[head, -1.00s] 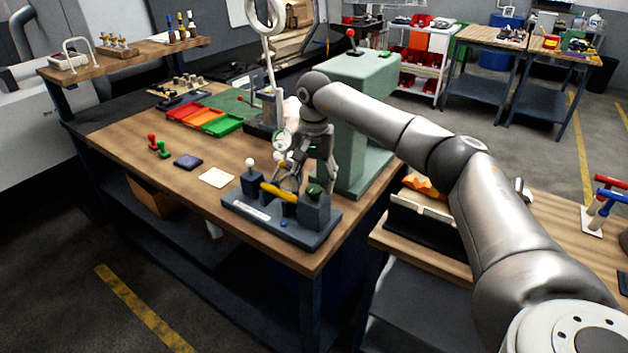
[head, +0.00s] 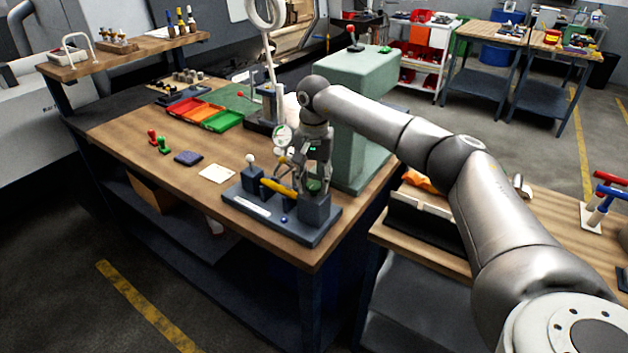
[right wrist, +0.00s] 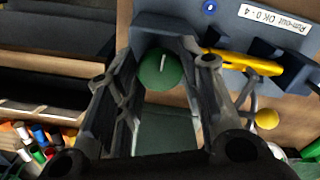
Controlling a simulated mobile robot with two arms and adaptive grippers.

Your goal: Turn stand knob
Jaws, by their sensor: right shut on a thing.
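The run-out stand (head: 262,212) is a dark blue-grey base near the table's front corner, with a yellow cylinder lying across it and a dial gauge (head: 283,138) above. Its green knob (head: 314,186) sits on the block at the stand's right end. In the right wrist view the round green knob (right wrist: 160,70) shows a short white mark on its face. My right gripper (head: 313,182) reaches down from above and is shut on the green knob, one finger on each side. The right gripper (right wrist: 160,60) partly hides the knob's edges. My left gripper is out of view.
A label (right wrist: 274,18) and the yellow cylinder (right wrist: 245,62) show beside the knob. A cream card (head: 216,173), a dark blue pad (head: 188,158) and a green tray (head: 222,121) lie on the table. A pale green machine column (head: 358,110) stands close behind my gripper.

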